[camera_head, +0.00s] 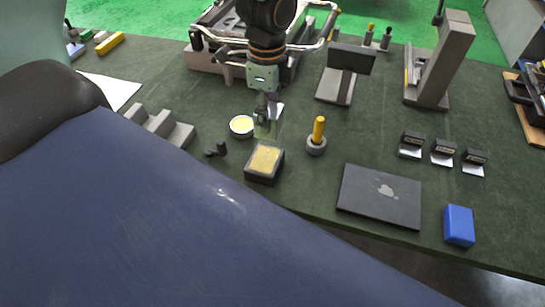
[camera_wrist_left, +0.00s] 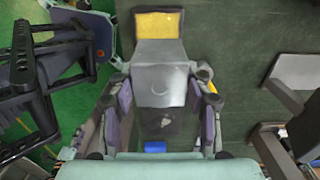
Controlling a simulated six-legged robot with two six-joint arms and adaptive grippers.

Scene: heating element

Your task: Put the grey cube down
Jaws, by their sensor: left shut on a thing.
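The grey cube (camera_wrist_left: 160,85) is between the two fingers of my left gripper (camera_wrist_left: 160,112) in the left wrist view, with a finger on each side. In the head view my left gripper (camera_head: 266,108) points down over the middle of the table and is shut on the cube (camera_head: 269,127), which is partly hidden by the fingers. The cube is just behind a dark box with a yellow top (camera_head: 265,160). I cannot tell whether the cube touches the table. My right gripper is not in view.
A round tin (camera_head: 241,126) stands just left of the cube, and a yellow-handled tool in a round holder (camera_head: 316,138) to its right. Grey stepped blocks (camera_head: 160,125) lie left. A dark plate (camera_head: 380,195) and a blue block (camera_head: 459,225) lie right. Dark green table shows between them.

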